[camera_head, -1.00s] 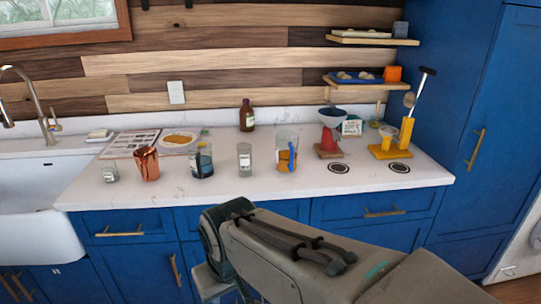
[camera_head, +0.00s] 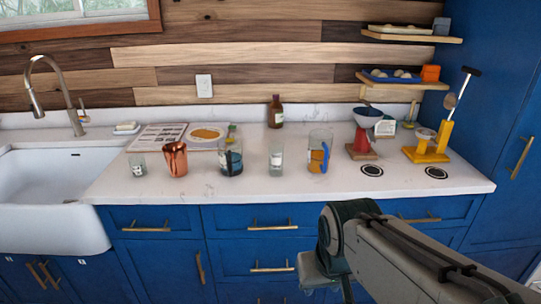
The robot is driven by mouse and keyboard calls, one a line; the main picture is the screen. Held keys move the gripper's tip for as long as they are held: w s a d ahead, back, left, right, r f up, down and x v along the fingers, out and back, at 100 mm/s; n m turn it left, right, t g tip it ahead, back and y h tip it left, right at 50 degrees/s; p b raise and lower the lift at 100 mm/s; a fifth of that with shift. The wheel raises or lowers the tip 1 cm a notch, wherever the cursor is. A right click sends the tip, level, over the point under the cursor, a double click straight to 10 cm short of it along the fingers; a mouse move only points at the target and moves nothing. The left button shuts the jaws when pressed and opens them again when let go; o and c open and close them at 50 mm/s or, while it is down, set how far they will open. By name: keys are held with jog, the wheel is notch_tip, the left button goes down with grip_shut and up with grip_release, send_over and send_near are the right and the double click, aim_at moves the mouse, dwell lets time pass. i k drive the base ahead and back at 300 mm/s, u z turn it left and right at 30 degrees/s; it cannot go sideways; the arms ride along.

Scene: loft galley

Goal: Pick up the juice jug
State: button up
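The juice jug (camera_head: 317,158) is a clear glass jug with orange contents and a blue handle on its right side. It stands upright on the white counter (camera_head: 240,189), toward the right of a row of vessels. To its left are a small clear jar with a pale label (camera_head: 276,160), a jug with dark blue contents (camera_head: 231,160), a copper cup (camera_head: 174,160) and a small glass (camera_head: 138,168). My arm shows at the lower right, in front of the drawers and below the counter top. My gripper cannot be made out in this view.
A brown bottle (camera_head: 275,112) is behind. The white sink (camera_head: 45,190) is at left. The counter's front strip is largely clear.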

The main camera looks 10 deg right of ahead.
aim_at(320, 143)
jog(key=u, duration=0.2)
jog(key=i, duration=1.05)
jog(key=z, duration=0.45)
